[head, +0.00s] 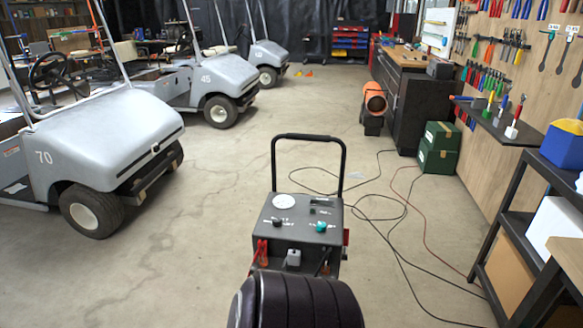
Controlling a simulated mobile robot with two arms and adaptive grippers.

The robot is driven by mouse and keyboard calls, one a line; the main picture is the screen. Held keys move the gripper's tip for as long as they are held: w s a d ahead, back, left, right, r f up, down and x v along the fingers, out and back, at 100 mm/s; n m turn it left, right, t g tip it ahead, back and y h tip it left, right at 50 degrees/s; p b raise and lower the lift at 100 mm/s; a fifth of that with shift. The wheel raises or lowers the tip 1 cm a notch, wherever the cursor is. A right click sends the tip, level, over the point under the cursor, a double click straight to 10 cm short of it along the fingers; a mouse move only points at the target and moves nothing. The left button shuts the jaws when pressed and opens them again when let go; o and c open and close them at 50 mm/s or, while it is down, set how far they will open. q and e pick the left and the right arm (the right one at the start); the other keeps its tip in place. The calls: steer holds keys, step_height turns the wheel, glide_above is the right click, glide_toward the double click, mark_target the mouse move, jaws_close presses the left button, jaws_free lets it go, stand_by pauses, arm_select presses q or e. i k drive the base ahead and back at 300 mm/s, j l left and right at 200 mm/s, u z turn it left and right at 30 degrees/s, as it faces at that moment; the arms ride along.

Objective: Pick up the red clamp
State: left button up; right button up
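The red clamp (261,253) hangs at the left front of a dark grey wheeled charger (300,221), in the lower middle of the head view. Its handles point up against the charger's front face, and its lower part is partly hidden. A dark clamp or cable (325,264) shows at the right of the same face, too small to tell which. A dark ribbed rounded shape covers the charger's lower part. Neither of my grippers is in view.
Black and red cables lie on the floor right of the charger. A shelf rack (512,240) stands at the right, and green boxes (438,148) sit near the tool wall. Golf carts (105,140) line the left. Floor left of the charger is clear.

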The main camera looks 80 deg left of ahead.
mark_target(264, 255)
steer(key=u, duration=2.95)
steer(key=z, duration=4.2)
steer(key=u, duration=4)
